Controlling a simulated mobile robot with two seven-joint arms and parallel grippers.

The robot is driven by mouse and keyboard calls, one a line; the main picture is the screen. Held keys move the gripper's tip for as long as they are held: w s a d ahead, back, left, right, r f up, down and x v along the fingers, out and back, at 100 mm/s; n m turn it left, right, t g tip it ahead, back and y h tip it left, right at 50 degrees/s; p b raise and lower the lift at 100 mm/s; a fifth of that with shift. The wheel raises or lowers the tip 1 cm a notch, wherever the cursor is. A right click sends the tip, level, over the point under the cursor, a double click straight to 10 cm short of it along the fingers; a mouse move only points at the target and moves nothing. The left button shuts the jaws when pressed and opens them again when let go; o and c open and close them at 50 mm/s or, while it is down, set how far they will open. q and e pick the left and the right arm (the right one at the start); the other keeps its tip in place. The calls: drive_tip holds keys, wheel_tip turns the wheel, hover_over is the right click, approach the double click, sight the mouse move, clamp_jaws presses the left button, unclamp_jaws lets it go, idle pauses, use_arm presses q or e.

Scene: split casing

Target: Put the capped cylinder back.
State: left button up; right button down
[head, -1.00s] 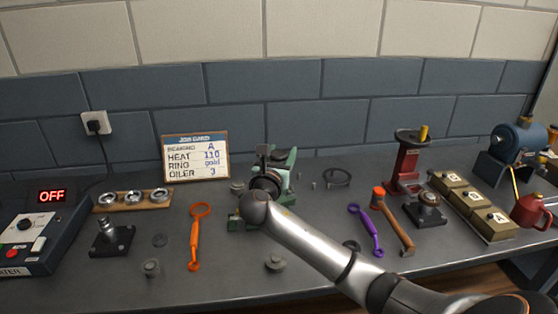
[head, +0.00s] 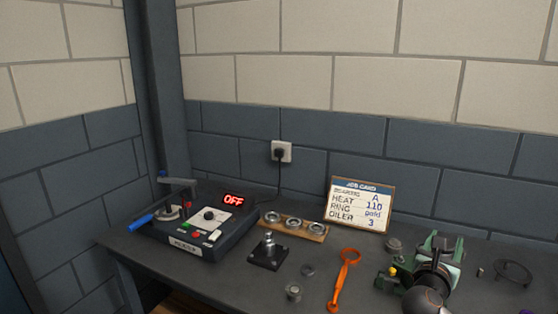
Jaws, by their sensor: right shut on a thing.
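My right gripper (head: 432,270) is at the green split casing (head: 446,243) in the lower right of the head view. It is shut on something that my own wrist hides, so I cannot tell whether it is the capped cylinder. I cannot tell whether either is the capped cylinder. My left gripper is not in view.
The heater box (head: 196,238) reads OFF and has a blue-handled part on it. A wooden rack (head: 292,227) holds rings. A black stand (head: 268,254), an orange wrench (head: 343,279) and the job card (head: 359,206) are nearby. A dark ring (head: 512,272) lies right of the casing.

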drive_tip(key=s+a+f+n+t+y, duration=0.2)
drive_tip(key=s+a+n+y, duration=0.2)
drive_tip(key=s+a+y, duration=0.2)
drive_tip(key=s+a+f+n+t+y, duration=0.2)
drive_tip(key=s+a+y, duration=0.4)
drive_tip(key=s+a, duration=0.4)
drive_tip(key=a+f+n, duration=0.1)
drive_tip(key=a+n, duration=0.1)
drive_tip(key=a, duration=0.2)
drive_tip(key=shift+s+a+n+t, duration=0.25)
drive_tip(key=shift+a+n+t, duration=0.05)
drive_tip(key=shift+a, duration=0.1)
drive_tip(key=shift+f, duration=0.1)
